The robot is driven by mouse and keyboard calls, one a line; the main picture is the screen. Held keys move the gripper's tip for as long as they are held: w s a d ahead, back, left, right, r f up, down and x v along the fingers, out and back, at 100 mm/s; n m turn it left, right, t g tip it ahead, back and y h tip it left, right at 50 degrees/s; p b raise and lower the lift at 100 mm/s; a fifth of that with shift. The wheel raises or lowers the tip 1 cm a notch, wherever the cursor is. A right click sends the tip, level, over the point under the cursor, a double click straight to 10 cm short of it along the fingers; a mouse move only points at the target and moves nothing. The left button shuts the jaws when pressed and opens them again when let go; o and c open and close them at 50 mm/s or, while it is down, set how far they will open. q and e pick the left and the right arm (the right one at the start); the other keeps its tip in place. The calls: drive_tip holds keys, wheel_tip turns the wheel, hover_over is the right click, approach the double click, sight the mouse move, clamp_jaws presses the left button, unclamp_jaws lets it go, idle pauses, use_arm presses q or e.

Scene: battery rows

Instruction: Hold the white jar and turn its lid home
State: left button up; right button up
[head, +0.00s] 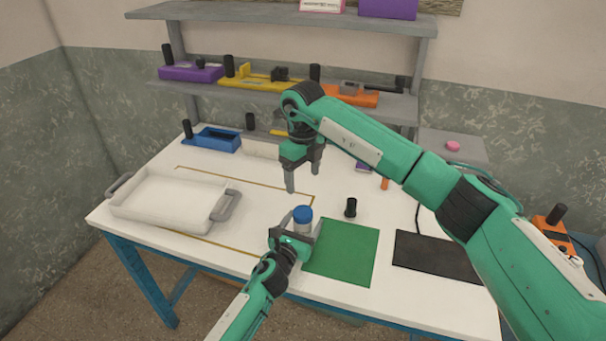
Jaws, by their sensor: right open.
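The white jar (302,228) stands upright near the front middle of the table, with a blue lid (303,213) on its top. My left gripper (303,229) reaches in from the front, with one finger on each side of the jar's body, and looks shut on it. The jar's lower part is hidden by this gripper. My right gripper (304,183) points down above and behind the jar, open and empty, its fingertips clear of the lid. How tightly the lid sits cannot be told.
A green mat (345,252) lies right of the jar, with a small black cylinder (351,208) behind it. A dark mat (437,257) lies further right. A white tray (170,203) stands at left. Shelves (290,96) with tools stand behind; a blue box (213,139) is at back left.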

use_arm(q)
drive_tip(key=v, duration=1.3)
drive_tip(key=shift+s+a+b, duration=0.15)
drive_tip(key=shift+s+b, duration=0.2)
drive_tip(key=shift+s, duration=0.05)
